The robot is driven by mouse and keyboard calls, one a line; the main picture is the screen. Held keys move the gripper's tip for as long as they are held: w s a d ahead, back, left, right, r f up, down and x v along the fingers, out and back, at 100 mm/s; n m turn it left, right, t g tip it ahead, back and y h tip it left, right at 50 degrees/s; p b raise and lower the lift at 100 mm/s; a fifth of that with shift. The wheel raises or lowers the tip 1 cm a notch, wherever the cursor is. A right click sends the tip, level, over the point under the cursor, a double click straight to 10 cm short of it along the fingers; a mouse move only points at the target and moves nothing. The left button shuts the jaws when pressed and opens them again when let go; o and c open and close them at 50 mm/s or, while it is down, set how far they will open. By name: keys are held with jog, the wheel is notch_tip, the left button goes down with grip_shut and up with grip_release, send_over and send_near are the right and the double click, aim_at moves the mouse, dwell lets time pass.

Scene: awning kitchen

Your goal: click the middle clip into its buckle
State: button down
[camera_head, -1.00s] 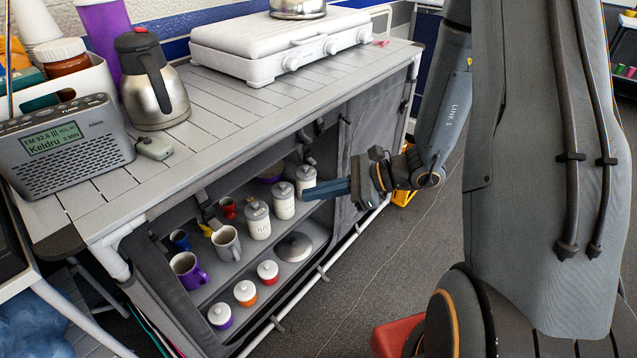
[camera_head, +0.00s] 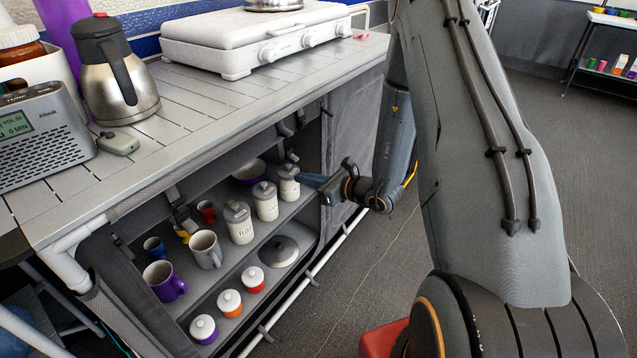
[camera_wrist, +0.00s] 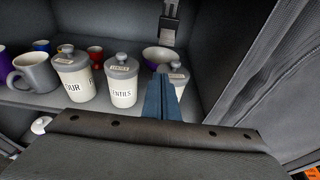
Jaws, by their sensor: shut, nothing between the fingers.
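My gripper (camera_head: 308,180) is shut and empty, at the right end of the open cupboard front, by the rightmost white canister (camera_head: 289,183). In the wrist view its blue fingers (camera_wrist: 163,92) point into the cupboard and partly cover that canister. A grey clip or buckle part (camera_wrist: 168,32) hangs on a strap above and beyond the fingertips, apart from them. I cannot tell which fastener halves are joined.
Several canisters, mugs and small jars stand on the shelf, including a grey mug (camera_head: 205,250) and a purple bowl (camera_head: 249,171). A grey fabric panel (camera_wrist: 270,80) lies close on the right. The slatted worktop (camera_head: 190,125) is above. Floor in front (camera_head: 340,290) is clear.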

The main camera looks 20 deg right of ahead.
notch_tip(320, 180, up, 4)
jog(key=shift+w+a+f, duration=0.1)
dwell(0.5)
jog(key=s+d+r+p, duration=0.3)
jog(key=s+r+p, duration=0.1)
jog(key=r+p, duration=0.3)
notch_tip(320, 180, up, 3)
jog(key=shift+f, duration=0.2)
notch_tip(320, 180, down, 5)
jog(key=b, duration=0.3)
jog(key=p+v, duration=0.1)
jog(key=v, duration=0.9)
jog(key=shift+r, duration=0.3)
